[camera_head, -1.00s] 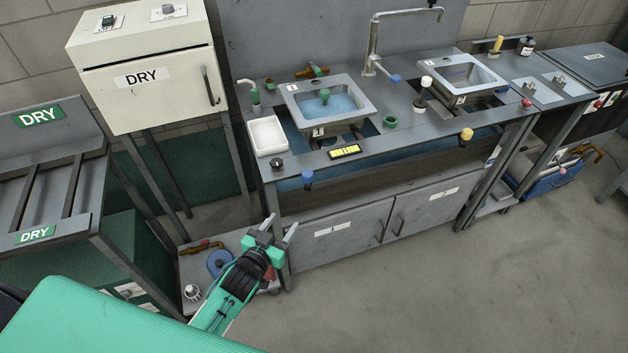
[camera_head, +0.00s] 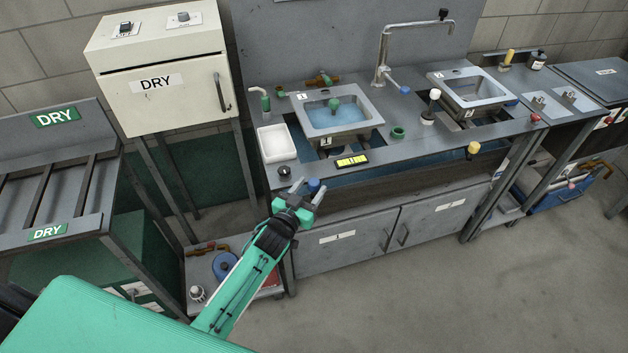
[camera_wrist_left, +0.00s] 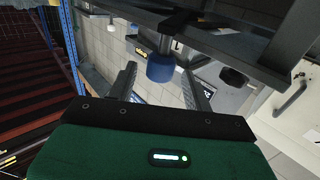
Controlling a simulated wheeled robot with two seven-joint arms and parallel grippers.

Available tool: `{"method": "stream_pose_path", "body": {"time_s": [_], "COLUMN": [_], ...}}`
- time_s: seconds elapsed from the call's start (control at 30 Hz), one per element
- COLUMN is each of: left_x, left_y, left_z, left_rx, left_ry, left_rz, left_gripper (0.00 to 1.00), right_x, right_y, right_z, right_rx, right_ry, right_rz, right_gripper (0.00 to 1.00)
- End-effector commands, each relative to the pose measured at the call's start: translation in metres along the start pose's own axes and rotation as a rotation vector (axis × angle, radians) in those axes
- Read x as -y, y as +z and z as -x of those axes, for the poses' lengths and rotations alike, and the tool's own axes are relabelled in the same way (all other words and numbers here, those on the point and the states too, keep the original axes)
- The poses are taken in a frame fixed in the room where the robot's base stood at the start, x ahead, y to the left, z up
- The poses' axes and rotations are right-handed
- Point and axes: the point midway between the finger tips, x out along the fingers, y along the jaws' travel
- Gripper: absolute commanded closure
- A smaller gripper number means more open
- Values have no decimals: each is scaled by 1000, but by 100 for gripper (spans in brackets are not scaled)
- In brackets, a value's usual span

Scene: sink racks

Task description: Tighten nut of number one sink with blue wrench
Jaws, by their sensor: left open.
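The number one sink (camera_head: 372,101) is the left basin, with blue water and a green stopper in it. A blue knob (camera_head: 313,184) sticks out from the counter front below it. My left gripper (camera_head: 308,190) is open at this knob. In the left wrist view the blue knob (camera_wrist_left: 160,68) shows at the gap between the fingers, and I see no clear grip on it. I cannot make out a blue wrench for certain. A round blue item (camera_head: 225,265) lies on the low shelf. The nut under the sink is hidden. My right gripper is not in view.
A white DRY cabinet (camera_head: 158,84) stands at the left. The floor (camera_head: 430,290) at the right is clear.

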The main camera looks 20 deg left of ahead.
Motion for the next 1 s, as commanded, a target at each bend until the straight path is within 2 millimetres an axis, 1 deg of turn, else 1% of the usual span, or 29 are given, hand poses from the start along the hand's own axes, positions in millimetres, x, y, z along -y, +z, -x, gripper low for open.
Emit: {"method": "stream_pose_path", "body": {"time_s": [0.03, 0.2, 0.33, 0.57, 0.6, 0.67, 0.7, 0.83, 0.87, 1.0], "left_x": [0, 0, 0, 0, 0, 0, 0, 0, 0, -1], "left_y": [-2, -1, 0, 1, 1, 0, 0, 0, 0, 1], "left_z": [-8, -23, -27, -27, -27, -27, -27, -27, -27, -28], "left_rx": [-1, -1, 1, 0, 0, 0, 0, 0, 0, 0], "left_ry": [0, 0, 0, 0, 0, 0, 0, 0, 0, 0], "left_rz": [0, 1, 1, 1, 1, 1, 1, 1, 1, 1], "left_gripper": [49, 49, 49, 49, 51, 63, 71, 96, 100, 100], "right_x": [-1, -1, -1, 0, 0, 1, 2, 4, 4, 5], "right_y": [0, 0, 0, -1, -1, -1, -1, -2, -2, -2], "right_z": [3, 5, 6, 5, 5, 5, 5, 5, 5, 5], "right_rx": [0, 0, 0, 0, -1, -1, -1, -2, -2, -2], "right_ry": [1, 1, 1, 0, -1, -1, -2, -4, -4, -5], "right_rz": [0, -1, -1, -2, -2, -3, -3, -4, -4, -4], "right_gripper": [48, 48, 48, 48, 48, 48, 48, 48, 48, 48]}}
